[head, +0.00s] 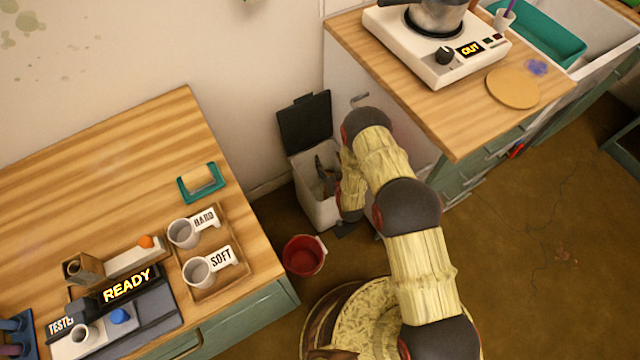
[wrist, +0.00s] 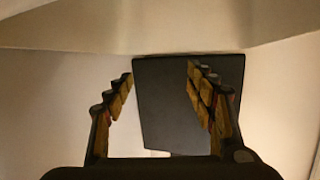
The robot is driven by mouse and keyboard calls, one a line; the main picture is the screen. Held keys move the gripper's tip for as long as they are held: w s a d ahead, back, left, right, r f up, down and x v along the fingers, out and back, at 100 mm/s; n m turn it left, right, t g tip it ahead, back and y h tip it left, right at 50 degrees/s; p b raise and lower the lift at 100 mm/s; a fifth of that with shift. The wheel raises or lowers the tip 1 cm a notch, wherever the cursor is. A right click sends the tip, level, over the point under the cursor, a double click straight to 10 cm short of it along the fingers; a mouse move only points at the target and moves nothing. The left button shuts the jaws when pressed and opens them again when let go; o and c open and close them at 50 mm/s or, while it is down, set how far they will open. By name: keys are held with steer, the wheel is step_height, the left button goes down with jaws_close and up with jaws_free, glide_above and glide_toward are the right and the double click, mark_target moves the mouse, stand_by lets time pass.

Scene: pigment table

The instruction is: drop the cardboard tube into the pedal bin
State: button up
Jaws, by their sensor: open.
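The white pedal bin (head: 318,207) stands on the floor between the two counters. Its dark lid (head: 304,121) is raised, and the lid also fills the middle of the wrist view (wrist: 168,95). My gripper (head: 324,178) is over the bin's opening, partly hidden by my arm. In the wrist view my gripper (wrist: 160,78) has its fingers well apart, with nothing held between them. I cannot make out the cardboard tube in either view. The inside of the bin is mostly hidden, so I cannot tell whether the tube lies there.
A red bucket (head: 304,256) stands on the floor in front of the bin. The left wooden table (head: 110,150) holds cups, a sponge dish and a tester. The right counter (head: 440,110) carries a hot plate (head: 440,55) and comes close to my arm.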

steer(key=v, duration=1.2)
